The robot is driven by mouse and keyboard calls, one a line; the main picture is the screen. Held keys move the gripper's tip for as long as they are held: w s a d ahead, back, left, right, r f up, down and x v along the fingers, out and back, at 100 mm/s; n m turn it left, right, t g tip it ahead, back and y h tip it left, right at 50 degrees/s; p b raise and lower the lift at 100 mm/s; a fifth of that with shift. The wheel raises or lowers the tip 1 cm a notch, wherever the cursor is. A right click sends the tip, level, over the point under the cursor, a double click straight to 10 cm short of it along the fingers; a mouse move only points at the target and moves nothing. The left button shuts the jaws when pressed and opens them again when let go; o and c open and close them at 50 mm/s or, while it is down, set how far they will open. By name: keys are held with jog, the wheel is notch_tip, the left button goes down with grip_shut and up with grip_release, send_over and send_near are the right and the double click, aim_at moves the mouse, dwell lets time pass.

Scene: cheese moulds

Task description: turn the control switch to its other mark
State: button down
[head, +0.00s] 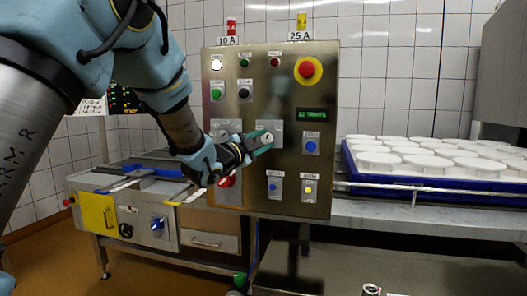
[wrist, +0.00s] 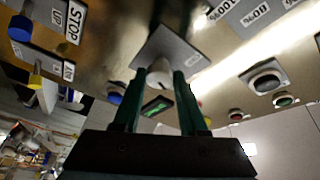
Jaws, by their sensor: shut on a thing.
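The control switch has a pale round knob (head: 268,137) on a grey square plate (head: 277,127), near the middle of the steel control panel (head: 258,60) in the head view. My gripper (head: 262,145) reaches it from the left, its green fingers at the knob. In the wrist view the knob (wrist: 160,73) sits between the two green fingers (wrist: 158,84), which are shut on it. A small dark mark shows on the knob's face. The fingers hide part of the knob's sides, and the plate's marks are not readable.
A red emergency button (head: 308,69) is at the panel's upper right, and a green-lit display (head: 311,114) is right of the switch. Blue push-buttons (head: 311,145) and a red rotary handle (head: 226,181) are close by. A blue tray (head: 350,176) of white moulds stands at right.

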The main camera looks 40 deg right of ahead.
jog(key=shift+r+m+g+y+b, duration=0.1)
jog(key=shift+m+g+y+b, duration=0.35)
jog(key=shift+m, duration=0.65)
jog(key=shift+m+g+y+b, duration=0.1)
jog(key=shift+m+y+b, duration=0.15)
jog(key=shift+m+b, duration=0.65)
jog(key=shift+m, duration=0.3)
jog(key=shift+c, duration=2.3)
grip_release()
jog(key=shift+a+t, duration=0.1)
jog(key=shift+t, duration=0.15)
jog(key=s+a+b, duration=0.1)
jog(key=s+a, duration=0.1)
jog(key=a, duration=0.8)
jog(key=shift+a, duration=0.2)
jog(key=shift+w, duration=0.1)
